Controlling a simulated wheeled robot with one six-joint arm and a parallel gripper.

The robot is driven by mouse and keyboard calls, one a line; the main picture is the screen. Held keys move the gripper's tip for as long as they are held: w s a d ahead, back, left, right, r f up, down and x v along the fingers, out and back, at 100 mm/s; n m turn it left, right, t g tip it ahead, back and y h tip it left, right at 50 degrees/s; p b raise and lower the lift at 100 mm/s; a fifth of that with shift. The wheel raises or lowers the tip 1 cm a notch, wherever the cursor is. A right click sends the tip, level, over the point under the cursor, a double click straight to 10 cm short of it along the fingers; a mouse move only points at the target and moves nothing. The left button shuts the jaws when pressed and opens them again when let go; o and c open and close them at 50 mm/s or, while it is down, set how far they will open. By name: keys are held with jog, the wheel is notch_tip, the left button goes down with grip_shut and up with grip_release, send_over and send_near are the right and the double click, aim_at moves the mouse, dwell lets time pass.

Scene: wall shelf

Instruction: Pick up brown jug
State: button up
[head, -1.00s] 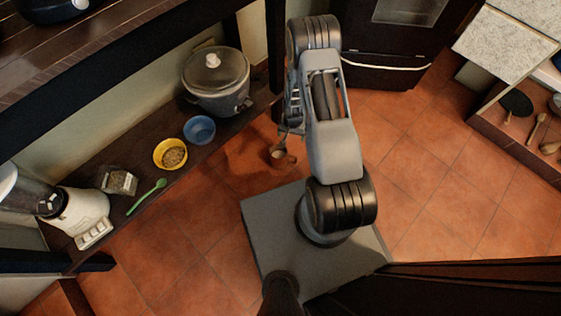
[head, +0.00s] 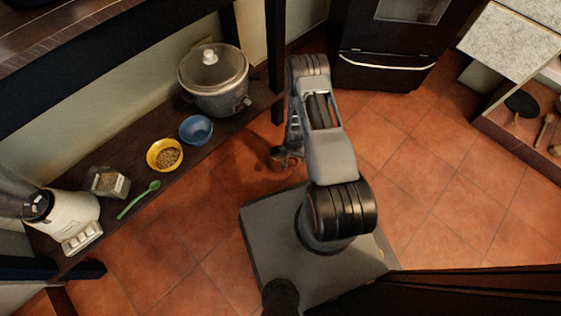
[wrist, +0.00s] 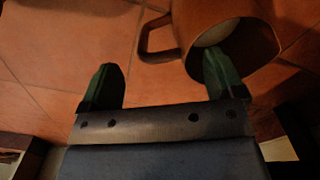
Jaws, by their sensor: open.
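The brown jug (wrist: 232,22) is at the top right of the wrist view, against the tiled floor, with its mouth and pale inside partly visible. Its handle sticks out to the left. My gripper (wrist: 163,70) is open and empty. Its right finger overlaps the jug's mouth in the picture, and the handle shows between the two fingers, beyond their tips. I cannot tell whether the finger touches the jug. In the head view the jug (head: 277,160) is small and dark, close beside my gripper (head: 290,152), which partly hides it.
A dark low shelf at left holds a rice cooker (head: 214,80), blue bowl (head: 196,129), yellow bowl (head: 165,155), green spoon (head: 138,199), clear container (head: 107,183) and blender (head: 68,219). A dark oven (head: 388,45) stands at the back. Tiled floor (head: 430,180) is open at right.

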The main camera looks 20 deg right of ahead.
aim_at(293, 158)
notch_tip(293, 158, down, 5)
jog(key=b, duration=0.3)
jog(key=shift+d, duration=0.1)
jog(key=c, duration=1.3)
jog(key=shift+c, duration=0.2)
jog(key=shift+r, duration=0.25)
